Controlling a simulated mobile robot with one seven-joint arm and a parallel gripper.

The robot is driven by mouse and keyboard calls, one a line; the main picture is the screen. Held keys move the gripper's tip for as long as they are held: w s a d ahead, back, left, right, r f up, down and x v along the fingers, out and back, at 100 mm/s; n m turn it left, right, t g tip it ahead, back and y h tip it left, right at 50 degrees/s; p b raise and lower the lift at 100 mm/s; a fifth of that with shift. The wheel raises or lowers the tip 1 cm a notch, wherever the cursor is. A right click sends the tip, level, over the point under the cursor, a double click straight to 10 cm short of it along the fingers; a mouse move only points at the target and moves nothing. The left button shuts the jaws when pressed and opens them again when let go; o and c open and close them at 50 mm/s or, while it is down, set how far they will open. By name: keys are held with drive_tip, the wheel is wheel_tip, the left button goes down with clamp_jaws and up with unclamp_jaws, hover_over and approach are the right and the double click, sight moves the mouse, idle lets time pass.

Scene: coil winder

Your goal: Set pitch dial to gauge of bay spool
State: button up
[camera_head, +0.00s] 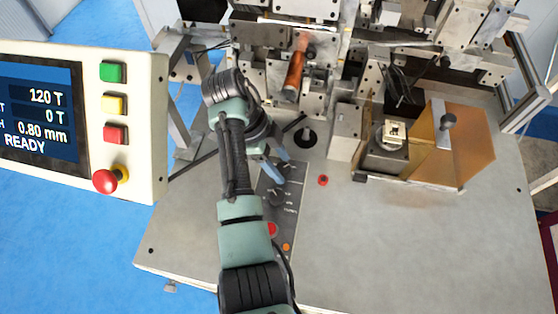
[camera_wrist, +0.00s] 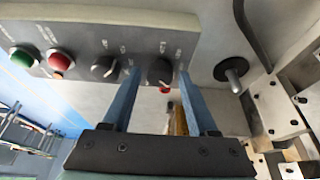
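The control panel (camera_head: 279,215) lies flat on the machine table and carries two black dials. In the wrist view one dial (camera_wrist: 160,72) sits between my gripper's (camera_wrist: 159,72) two blue fingers, and the other dial (camera_wrist: 103,67) is to its left. The fingers are apart; I cannot tell whether they touch the dial. In the head view my gripper (camera_head: 278,167) is over the panel's upper end, beyond one dial (camera_head: 277,198). The dial labels are too small to read. A copper-coloured spool (camera_head: 294,76) sits on the machine; I cannot tell its gauge.
A screen (camera_head: 36,112) at left reads 120 T, 0 T, 0.80 mm, READY. A black post (camera_head: 305,138) and a small red button (camera_head: 323,180) stand near the panel. An amber box (camera_head: 462,145) stands at right. The table's front right is clear.

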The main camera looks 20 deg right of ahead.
drive_tip(key=shift+o, duration=0.5)
drive_tip(key=shift+w+a+r, duration=0.1)
drive_tip(key=shift+r, duration=0.15)
drive_tip(key=p+v, duration=0.2)
drive_tip(key=v, duration=0.5)
